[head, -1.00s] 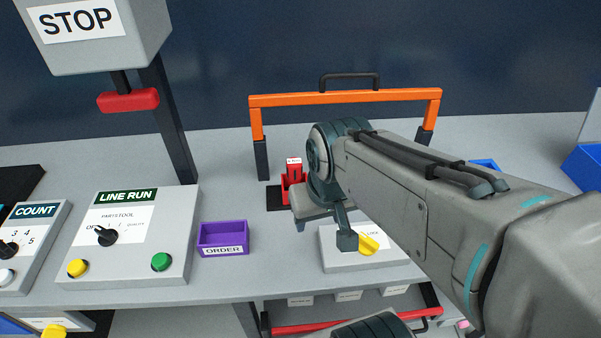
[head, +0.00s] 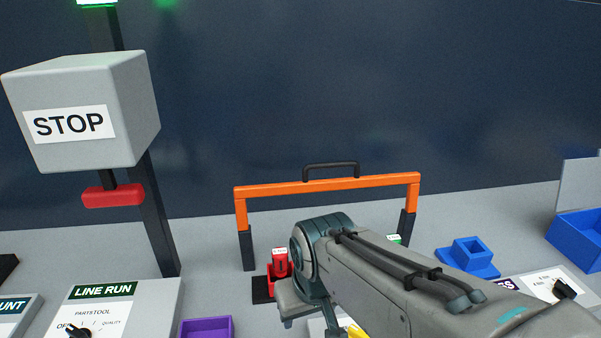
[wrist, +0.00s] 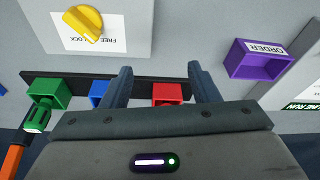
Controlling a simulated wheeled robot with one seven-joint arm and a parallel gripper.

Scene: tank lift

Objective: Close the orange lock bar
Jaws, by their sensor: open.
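The orange lock bar (head: 330,187) stands raised across the bench in the head view, on two dark posts, with a black handle (head: 331,168) on top. In the wrist view a piece of orange bar (wrist: 14,160) shows at the lower left edge. My gripper (wrist: 160,80) is open and empty in the wrist view, its two fingers apart above the black strip of coloured holders. In the head view my arm hides the gripper's fingers, which are in front of and below the bar, apart from its handle.
A red holder (wrist: 167,94) and a green holder (wrist: 47,90) sit near my fingers. A yellow knob (wrist: 84,23) is on a grey box. A purple order tray (head: 206,328) and the STOP box (head: 80,112) are left. A blue socket block (head: 468,258) is right.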

